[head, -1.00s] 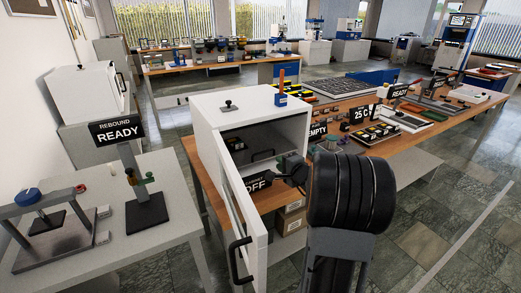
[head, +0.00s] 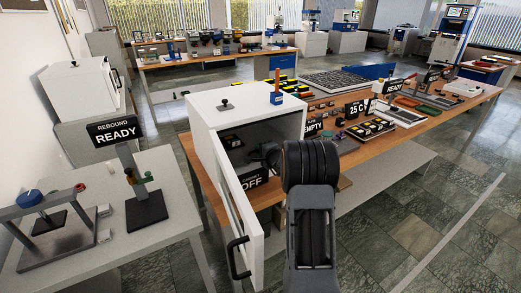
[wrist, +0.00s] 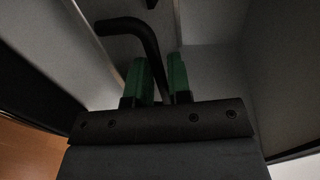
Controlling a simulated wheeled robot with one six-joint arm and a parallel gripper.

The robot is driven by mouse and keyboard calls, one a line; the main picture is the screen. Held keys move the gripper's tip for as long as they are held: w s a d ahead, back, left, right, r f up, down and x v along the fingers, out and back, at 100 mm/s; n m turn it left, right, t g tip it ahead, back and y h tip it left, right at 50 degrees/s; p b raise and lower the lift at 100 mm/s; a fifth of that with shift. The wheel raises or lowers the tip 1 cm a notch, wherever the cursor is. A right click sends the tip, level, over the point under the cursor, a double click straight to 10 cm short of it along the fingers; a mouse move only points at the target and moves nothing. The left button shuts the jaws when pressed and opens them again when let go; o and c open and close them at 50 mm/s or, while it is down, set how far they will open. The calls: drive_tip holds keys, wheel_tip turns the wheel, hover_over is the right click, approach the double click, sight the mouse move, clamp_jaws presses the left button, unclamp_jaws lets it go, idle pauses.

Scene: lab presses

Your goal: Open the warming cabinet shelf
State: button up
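The white warming cabinet (head: 205,130) stands on a wooden bench with its door (head: 240,215) swung open toward me. My arm reaches into its opening, so my gripper is hidden in the head view. In the wrist view, the two green fingertips of my gripper (wrist: 160,75) stand a small gap apart. A bent black bar handle (wrist: 138,28) inside the cabinet runs down between them. I cannot tell whether the fingers press on it. The shelf itself is mostly hidden by my arm and the dark interior.
The open door with its black handle (head: 236,258) stands close left of my arm. An OFF sign (head: 252,182) stands at the cabinet's front. A grey table with the REBOUND READY sign (head: 115,130) is at left.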

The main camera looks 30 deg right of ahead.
clamp_jaws()
idle(0.4)
